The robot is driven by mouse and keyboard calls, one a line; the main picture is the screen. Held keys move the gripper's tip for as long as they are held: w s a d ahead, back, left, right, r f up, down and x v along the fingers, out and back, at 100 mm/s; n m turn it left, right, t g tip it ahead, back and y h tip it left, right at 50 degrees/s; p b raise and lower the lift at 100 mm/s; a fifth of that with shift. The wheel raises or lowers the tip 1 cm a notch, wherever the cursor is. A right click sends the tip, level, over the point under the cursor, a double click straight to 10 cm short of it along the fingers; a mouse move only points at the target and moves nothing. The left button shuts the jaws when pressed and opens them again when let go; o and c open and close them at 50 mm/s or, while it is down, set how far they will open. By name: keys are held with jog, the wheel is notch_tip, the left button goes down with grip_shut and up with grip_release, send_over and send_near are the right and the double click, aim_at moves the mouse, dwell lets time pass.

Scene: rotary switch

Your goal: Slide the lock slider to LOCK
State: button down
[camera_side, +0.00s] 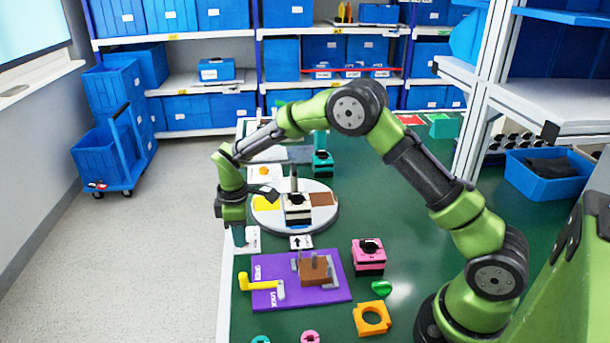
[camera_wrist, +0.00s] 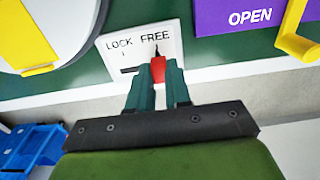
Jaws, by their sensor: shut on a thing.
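The lock plate (camera_wrist: 112,61) is a white panel with black LOCK lettering on the left and FREE on the right in the wrist view. The red lock slider (camera_wrist: 158,67) sits under FREE, with a short dark mark just above it. A dark slot shows to its left, under LOCK. My gripper (camera_wrist: 160,77) is shut on the slider, one teal finger on each side. In the side view my gripper (camera_side: 238,236) points down at the white plate (camera_side: 253,241) by the table's left edge; the arm's end hides the slider there.
A round white turntable (camera_side: 328,222) with a block on it stands close behind and right of the plate. A purple board (camera_side: 325,294) with a yellow lever (camera_side: 258,283) lies in front. A pink block (camera_side: 369,258) and an orange ring piece (camera_side: 371,319) sit further right.

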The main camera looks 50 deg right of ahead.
jog(key=shift+w+d, duration=1.6)
jog(key=c, duration=1)
grip_release()
jog(key=shift+c, duration=0.2)
jog(key=shift+r, duration=0.1)
notch_tip(320, 180, up, 17)
